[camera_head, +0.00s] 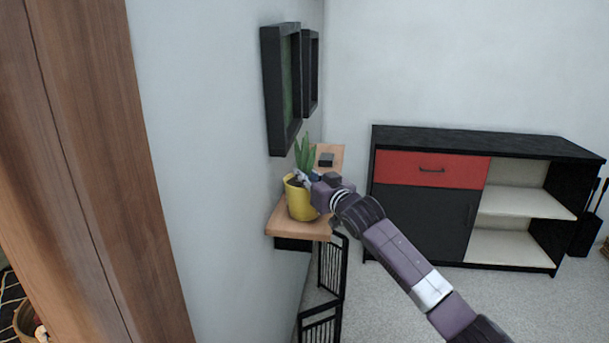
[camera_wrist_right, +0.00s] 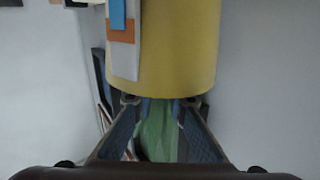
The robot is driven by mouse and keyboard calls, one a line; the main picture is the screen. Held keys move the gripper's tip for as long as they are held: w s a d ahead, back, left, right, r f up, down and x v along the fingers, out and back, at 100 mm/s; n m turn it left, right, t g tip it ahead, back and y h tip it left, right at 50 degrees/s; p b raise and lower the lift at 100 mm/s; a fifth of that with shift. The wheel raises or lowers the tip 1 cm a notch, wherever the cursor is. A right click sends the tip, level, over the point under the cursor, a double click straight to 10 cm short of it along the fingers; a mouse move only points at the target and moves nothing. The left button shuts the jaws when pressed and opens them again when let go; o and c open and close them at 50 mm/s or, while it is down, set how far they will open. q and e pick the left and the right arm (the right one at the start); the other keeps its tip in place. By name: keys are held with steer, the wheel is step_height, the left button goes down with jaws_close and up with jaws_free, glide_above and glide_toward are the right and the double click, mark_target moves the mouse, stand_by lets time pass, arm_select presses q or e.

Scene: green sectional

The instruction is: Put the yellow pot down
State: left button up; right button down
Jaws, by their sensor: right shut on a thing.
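The yellow pot (camera_head: 301,203) holds a plant with long green leaves (camera_head: 304,153). It is upright at the near end of a narrow wooden wall shelf (camera_head: 318,229). I cannot tell whether its base touches the shelf. My right gripper (camera_head: 316,189) reaches in from the right and is shut on the pot near its rim. In the right wrist view the pot (camera_wrist_right: 178,45) fills the top centre, against the fingertips (camera_wrist_right: 160,100), with green between the fingers. My left gripper is not in view.
Dark frames (camera_head: 281,88) hang on the wall above. A black rack (camera_head: 331,268) stands below. A black cabinet with a red drawer (camera_head: 432,168) stands to the right. A wooden panel (camera_head: 95,170) fills the left.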

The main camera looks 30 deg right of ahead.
steer(key=shift+r, duration=0.25)
steer(key=c, duration=2.3)
jaws_free()
steer(key=shift+f, duration=0.35)
steer(key=o, duration=0.4)
steer(key=shift+s, duration=0.1)
steer(key=shift+r, duration=0.2)
steer(key=s, duration=1.2)
